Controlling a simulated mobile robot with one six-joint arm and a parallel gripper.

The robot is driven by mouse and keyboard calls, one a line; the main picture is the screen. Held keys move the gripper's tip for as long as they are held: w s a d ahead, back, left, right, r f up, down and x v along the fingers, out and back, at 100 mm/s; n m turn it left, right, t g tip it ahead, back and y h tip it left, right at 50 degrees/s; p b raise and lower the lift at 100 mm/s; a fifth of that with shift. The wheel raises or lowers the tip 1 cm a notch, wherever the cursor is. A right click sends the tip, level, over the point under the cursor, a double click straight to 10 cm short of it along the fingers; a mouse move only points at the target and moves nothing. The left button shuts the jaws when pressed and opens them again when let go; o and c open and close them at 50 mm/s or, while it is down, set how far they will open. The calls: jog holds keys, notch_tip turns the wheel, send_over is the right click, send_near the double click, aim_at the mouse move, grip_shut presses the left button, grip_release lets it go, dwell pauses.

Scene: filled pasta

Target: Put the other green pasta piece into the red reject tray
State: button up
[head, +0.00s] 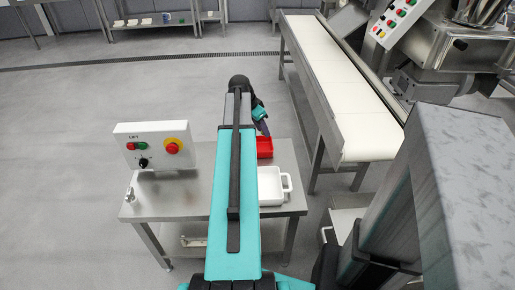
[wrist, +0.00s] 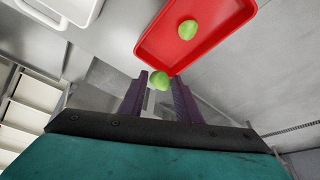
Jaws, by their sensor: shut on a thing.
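The red reject tray (wrist: 222,40) lies at the upper right in the wrist view, with one green pasta piece (wrist: 187,30) in it. My gripper (wrist: 160,82) is shut on another green pasta piece (wrist: 158,77), held between the tips of its dark purple fingers. In the wrist view this held piece shows just below the tray's near edge; its height over the table is hard to tell. In the head view the red tray (head: 265,148) is partly hidden behind my arm, and my gripper (head: 263,126) shows just beyond it.
A white tray with a handle (head: 271,186) stands beside the red tray on the steel table (head: 183,202); it also shows in the wrist view (wrist: 62,8). A control box (head: 154,146) stands at the table's left. A conveyor (head: 330,75) runs along the right.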

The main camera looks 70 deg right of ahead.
send_over(264, 149)
jog(key=a, duration=0.1)
jog(key=shift+w+f, duration=0.2)
jog(key=shift+f, duration=1.05)
jog(key=shift+w+f, duration=0.2)
jog(key=shift+f, duration=1)
jog(key=shift+f, duration=1.9)
jog(key=shift+f, duration=0.15)
jog(key=o, duration=0.8)
jog(key=shift+c, duration=0.2)
jog(key=v, duration=1.2)
